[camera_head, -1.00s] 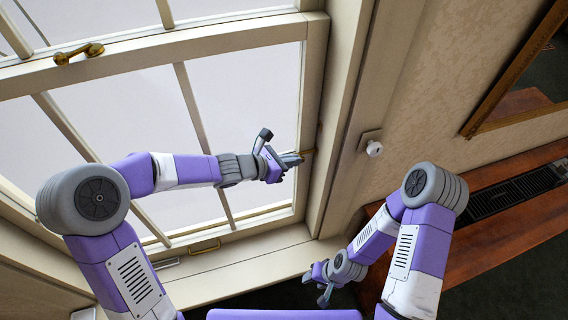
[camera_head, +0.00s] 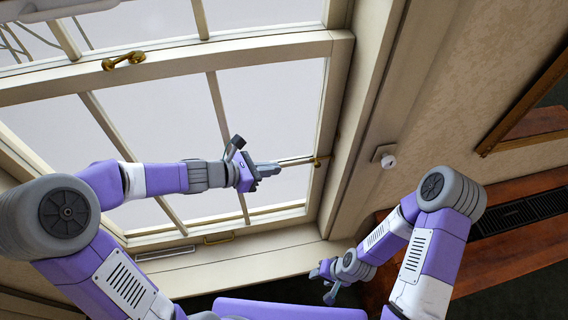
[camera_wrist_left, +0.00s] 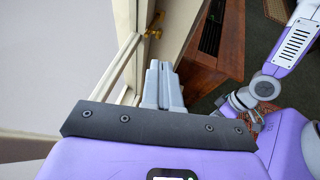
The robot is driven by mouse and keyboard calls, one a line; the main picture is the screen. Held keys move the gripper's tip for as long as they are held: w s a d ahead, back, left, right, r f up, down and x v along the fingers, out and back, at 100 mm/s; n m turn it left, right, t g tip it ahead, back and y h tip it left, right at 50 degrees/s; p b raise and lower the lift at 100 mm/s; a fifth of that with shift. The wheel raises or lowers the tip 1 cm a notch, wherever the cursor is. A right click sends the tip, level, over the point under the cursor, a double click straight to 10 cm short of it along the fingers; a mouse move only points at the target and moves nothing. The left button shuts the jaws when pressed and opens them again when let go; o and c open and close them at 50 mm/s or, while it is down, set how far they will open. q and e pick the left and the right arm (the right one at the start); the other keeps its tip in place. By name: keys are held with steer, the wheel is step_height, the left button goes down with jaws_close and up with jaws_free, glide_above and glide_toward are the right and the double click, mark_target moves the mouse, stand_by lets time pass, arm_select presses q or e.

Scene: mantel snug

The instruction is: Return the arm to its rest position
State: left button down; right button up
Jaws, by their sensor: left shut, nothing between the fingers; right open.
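My left arm reaches across the window in the head view. Its gripper (camera_head: 268,170) is shut and empty in front of the glass, left of the window's right stile. The closed fingers also show in the left wrist view (camera_wrist_left: 162,85), with the frame beyond them. A brass handle (camera_head: 320,160) on the stile lies past the fingertips; it also shows in the wrist view (camera_wrist_left: 155,26), apart from the fingers. My right gripper (camera_head: 328,283) is open and low, below the window sill, with nothing seen in it.
The paned window has a brass latch (camera_head: 124,60) on its middle rail and a brass pull (camera_head: 218,239) on the bottom rail. A wooden ledge with a black grille (camera_head: 520,212) stands behind my right arm.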

arm_select(q)
steer(key=shift+s+a+r, duration=0.1)
steer(key=shift+a, duration=0.2)
stand_by(0.4)
steer(key=s+f+m+g+y, duration=0.2)
steer(key=s+f+m, duration=0.4)
steer(key=f, duration=0.4)
steer(key=s+a+f+m+g+y, duration=0.1)
steer(key=s+f+m+g+y, duration=0.1)
steer(key=s+f+m, duration=0.4)
steer(key=s+f+m+g+y, duration=0.2)
steer(key=s+f+m, duration=0.4)
steer(key=f, duration=1)
steer(key=m, duration=0.3)
steer(key=shift+a+m+y, duration=0.2)
steer(key=shift+m+y, duration=0.1)
steer(key=shift+m, duration=0.1)
steer(key=shift+f, duration=0.1)
